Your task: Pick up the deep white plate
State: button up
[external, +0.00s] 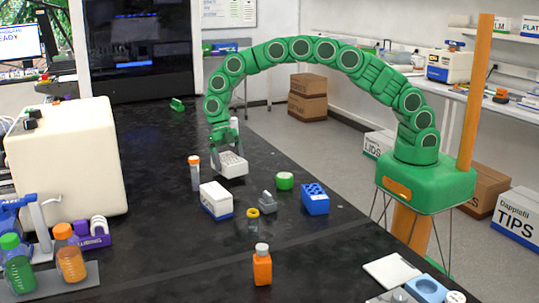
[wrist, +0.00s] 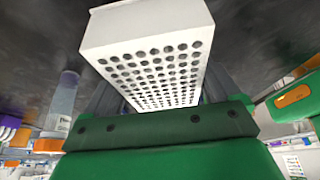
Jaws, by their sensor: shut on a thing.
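The deep white plate (external: 233,165) is a white block with rows of round wells on its top. It is between the fingers of my gripper (external: 226,156), over the dark bench near the middle of the external view. In the wrist view the plate (wrist: 150,35) fills the upper middle, its well face showing, and my gripper (wrist: 160,95) is shut on it with dark fingers at its sides. The plate looks slightly tilted. I cannot tell for sure whether its underside is clear of the bench.
An orange-capped tube (external: 194,174) stands just left of the plate. A white-and-blue box (external: 216,200), a grey piece (external: 267,202), a green round item (external: 285,181) and a blue rack (external: 315,199) are nearby in front. An orange bottle (external: 262,266) stands nearer. The bench behind is mostly clear.

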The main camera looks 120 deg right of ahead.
jog(key=shift+r, duration=0.7)
jog(key=shift+s+a+r, duration=0.1)
jog(key=shift+s+r, duration=0.05)
jog(key=shift+s, duration=0.05)
jog(key=s+a+r, duration=0.4)
jog(key=s+r, duration=0.5)
jog(key=s, duration=0.3)
jog(key=shift+s+a, duration=0.4)
